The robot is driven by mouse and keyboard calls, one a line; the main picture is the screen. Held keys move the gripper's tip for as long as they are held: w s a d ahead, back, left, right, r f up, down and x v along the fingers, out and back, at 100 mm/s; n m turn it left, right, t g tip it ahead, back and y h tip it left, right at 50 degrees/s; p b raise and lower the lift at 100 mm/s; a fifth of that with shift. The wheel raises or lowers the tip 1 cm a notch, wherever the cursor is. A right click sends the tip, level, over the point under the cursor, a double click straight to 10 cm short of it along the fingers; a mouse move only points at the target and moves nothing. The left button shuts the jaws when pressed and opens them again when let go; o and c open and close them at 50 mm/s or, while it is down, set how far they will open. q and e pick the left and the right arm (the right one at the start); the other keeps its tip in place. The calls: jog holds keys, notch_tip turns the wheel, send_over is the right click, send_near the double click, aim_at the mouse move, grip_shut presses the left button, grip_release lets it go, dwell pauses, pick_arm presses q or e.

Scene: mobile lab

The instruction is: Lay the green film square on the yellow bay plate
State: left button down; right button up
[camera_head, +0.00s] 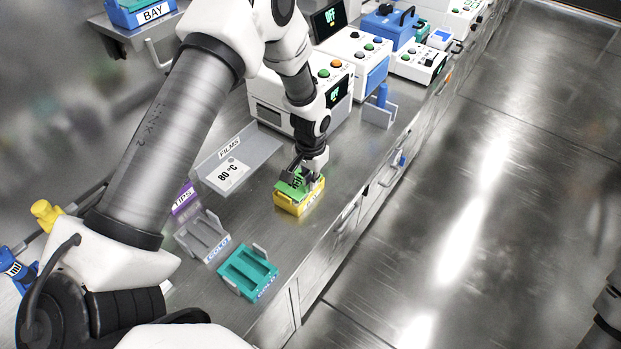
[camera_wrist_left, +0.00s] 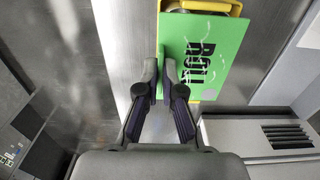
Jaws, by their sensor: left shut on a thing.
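The green film square (camera_head: 292,187), printed with dark lettering, is at the yellow bay plate (camera_head: 297,206) on the bench. My left gripper (camera_head: 305,174) is over it, shut on the film near one edge. In the left wrist view the fingertips (camera_wrist_left: 165,68) meet at the left edge of the film (camera_wrist_left: 207,60). Yellow parts of the bay plate (camera_wrist_left: 212,7) show past the film's ends, and the film covers most of the plate between them. I cannot tell whether the film rests fully on the plate.
A grey FILMS tray (camera_head: 260,148) with an "80 °C" label stands left of the plate. A grey rack (camera_head: 203,238) and a teal rack (camera_head: 248,272) are nearer. White instruments (camera_head: 335,92) stand behind. The bench edge lies close to the right of the plate.

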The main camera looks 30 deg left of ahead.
pick_arm(q)
jog(key=shift+f+b, duration=0.45)
jog(key=shift+f, duration=0.45)
jog(key=c, duration=1.2)
grip_release()
jog(key=shift+c, duration=0.2)
notch_tip(320, 180, up, 12)
